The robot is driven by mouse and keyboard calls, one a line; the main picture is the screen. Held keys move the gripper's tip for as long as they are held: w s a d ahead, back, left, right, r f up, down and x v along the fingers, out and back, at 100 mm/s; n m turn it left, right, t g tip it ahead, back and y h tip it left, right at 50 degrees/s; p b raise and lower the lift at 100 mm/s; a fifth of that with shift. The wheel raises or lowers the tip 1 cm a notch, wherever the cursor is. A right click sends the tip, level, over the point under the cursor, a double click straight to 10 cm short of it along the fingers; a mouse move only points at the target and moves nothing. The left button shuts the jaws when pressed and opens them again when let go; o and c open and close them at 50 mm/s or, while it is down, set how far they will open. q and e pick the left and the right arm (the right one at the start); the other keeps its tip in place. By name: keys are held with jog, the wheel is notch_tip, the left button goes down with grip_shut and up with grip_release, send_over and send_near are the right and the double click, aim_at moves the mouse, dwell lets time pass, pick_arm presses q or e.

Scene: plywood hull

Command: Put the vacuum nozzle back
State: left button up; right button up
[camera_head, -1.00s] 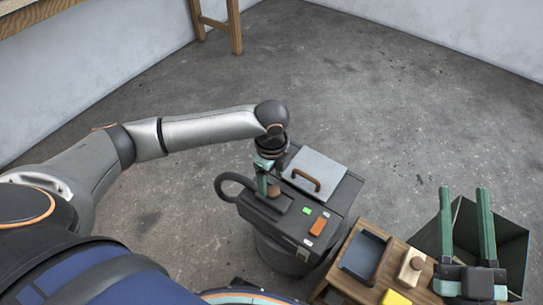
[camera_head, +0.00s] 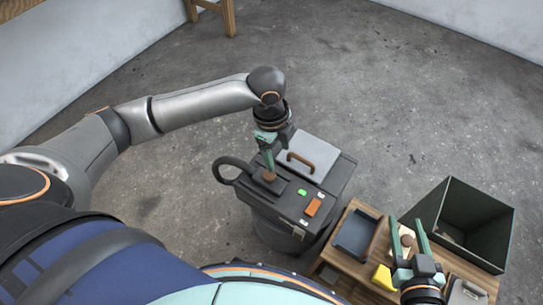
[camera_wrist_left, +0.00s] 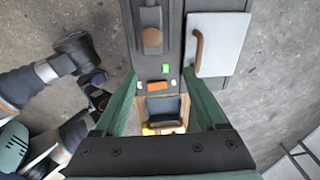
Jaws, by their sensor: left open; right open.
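The vacuum (camera_head: 328,188) is a dark machine on a round drum, with a black hose (camera_head: 222,172) looping at its left. A dark, nozzle-like piece with a brown round end (camera_head: 268,177) lies on its top; it also shows in the left wrist view (camera_wrist_left: 152,38). I cannot tell whether it is fully seated. My left gripper (camera_head: 268,163) is open over this piece, partly hiding it; its spread fingers (camera_wrist_left: 165,80) hold nothing in the left wrist view. My right gripper (camera_head: 409,228) is open over the small wooden table, around or above a wooden-knobbed block (camera_head: 405,238); contact is unclear.
A grey lid with a brown handle (camera_head: 307,152) and green and orange buttons are on the vacuum. The wooden table (camera_head: 331,251) holds a dark tray (camera_head: 354,233) and a yellow block (camera_head: 383,277). An open dark green bin (camera_head: 485,215) stands right. The floor behind is clear.

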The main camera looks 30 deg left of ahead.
pick_arm(q)
jog(key=s+d+f+n+t+h, duration=0.1)
jog(key=d+n+t+h, duration=0.15)
jog(key=d, duration=0.35)
jog(key=d+f+n+t+h, duration=0.2)
jog(key=d+h, duration=0.1)
jog(key=d, duration=0.2)
jog(key=s+a+r+n+t+y, duration=0.2)
jog(key=s+a+r+n+t, duration=0.1)
jog(key=a+n+t, duration=0.5)
jog(key=s+a+n, duration=0.1)
jog(key=n, duration=0.2)
jog(key=shift+s+t, duration=0.2)
jog(key=shift+t, duration=0.15)
